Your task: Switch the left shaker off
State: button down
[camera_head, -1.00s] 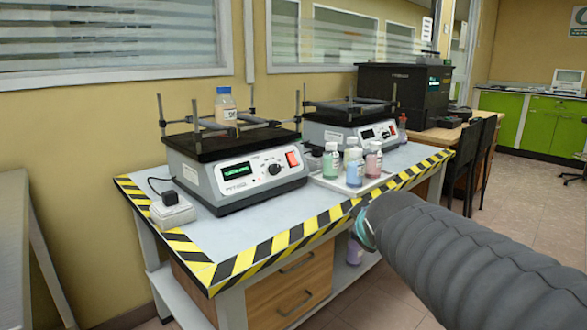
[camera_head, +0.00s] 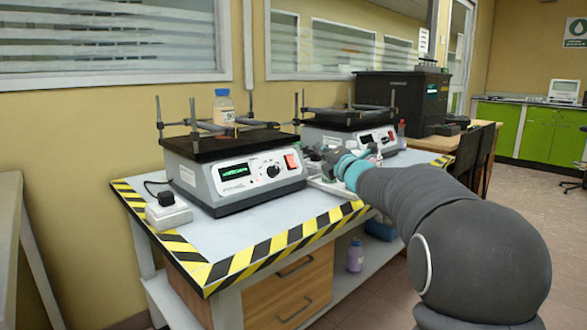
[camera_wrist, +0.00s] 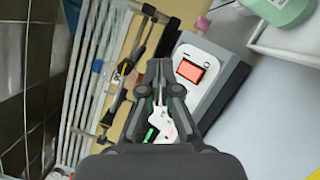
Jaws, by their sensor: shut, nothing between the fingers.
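The left shaker (camera_head: 215,188) is a white and grey box with a black top platform. Its display (camera_head: 235,172) is lit green, with a black knob (camera_head: 273,170) and a red rocker switch (camera_head: 292,162) to the right. My gripper (camera_head: 318,158) is at the right of this shaker's front, apart from the switch in the picture. In the wrist view my gripper (camera_wrist: 160,66) is shut and empty, its fingertips just left of the red switch (camera_wrist: 190,71). The fingers partly cover the front panel there. Contact with the switch is not visible.
A second shaker (camera_head: 340,133) stands behind my gripper. A white power block (camera_head: 168,215) lies at the table's left. My arm hides most of the bottle tray; a green bottle (camera_wrist: 283,8) shows in the wrist view.

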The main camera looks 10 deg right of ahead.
aim_at(294, 159)
jog(key=w+a+f+b, duration=0.2)
jog(key=w+a+f, duration=0.2)
jog(key=w+f, duration=0.1)
jog(key=shift+w+a+b, duration=0.15)
jog(key=shift+w+b, duration=0.2)
jog(key=shift+w, duration=0.05)
dwell(0.3)
jog(key=shift+f, duration=0.1)
dwell(1.4)
jog(key=shift+w+a+f+b, duration=0.2)
jog(key=shift+w+b, duration=0.1)
jog(key=shift+b, duration=0.1)
jog(key=shift+w+a+f, duration=0.15)
jog(key=shift+w, duration=0.05)
dwell(0.6)
jog(key=shift+s, duration=0.1)
jog(key=shift+s+d+r, duration=0.4)
jog(key=shift+r, duration=0.05)
dwell(0.5)
